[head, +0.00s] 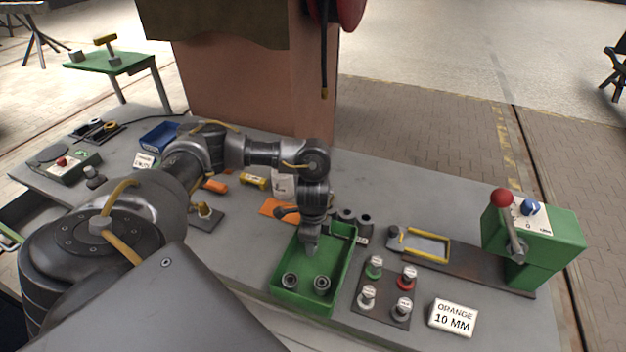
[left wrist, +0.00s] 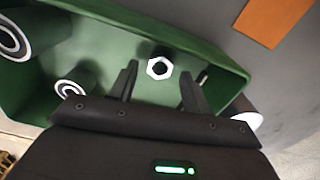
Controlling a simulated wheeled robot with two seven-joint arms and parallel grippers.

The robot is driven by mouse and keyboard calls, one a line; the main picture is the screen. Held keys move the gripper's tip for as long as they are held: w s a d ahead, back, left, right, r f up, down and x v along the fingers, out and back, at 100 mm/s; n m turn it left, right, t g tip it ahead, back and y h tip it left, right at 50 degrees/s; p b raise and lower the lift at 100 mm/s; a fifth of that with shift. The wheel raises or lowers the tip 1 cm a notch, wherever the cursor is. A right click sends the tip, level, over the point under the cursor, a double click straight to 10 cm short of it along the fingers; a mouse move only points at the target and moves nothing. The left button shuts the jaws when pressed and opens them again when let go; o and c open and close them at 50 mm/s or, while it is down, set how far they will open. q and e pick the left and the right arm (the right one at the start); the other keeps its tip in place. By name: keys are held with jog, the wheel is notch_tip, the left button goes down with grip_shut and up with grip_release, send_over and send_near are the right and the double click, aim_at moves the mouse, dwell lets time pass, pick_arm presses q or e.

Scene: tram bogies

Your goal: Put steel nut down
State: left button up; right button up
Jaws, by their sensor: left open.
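The steel nut (left wrist: 159,68), a pale hexagonal ring with a dark hole, shows in the left wrist view. It appears inside the green tray (left wrist: 105,20), between the two fingers, with a gap on each side. My left gripper (left wrist: 160,84) is open around or just above it. In the head view, my left gripper (head: 311,248) points down into the back part of the green tray (head: 346,268), and the nut cannot be made out there. My right gripper is not in view.
Two ringed cylinders (head: 290,281) (head: 322,284) stand at the tray's front. Right of it are a plate with several coloured knobs (head: 385,300), a sign (head: 453,317) and a green lever box (head: 545,245). An orange sheet (head: 277,208) lies behind left.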

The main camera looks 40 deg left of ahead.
pick_arm(q)
notch_tip(320, 180, up, 11)
dwell(0.3)
jog(key=shift+d+f+p, duration=0.1)
jog(key=shift+f+p, duration=0.05)
jog(key=shift+p, duration=0.15)
dwell(0.3)
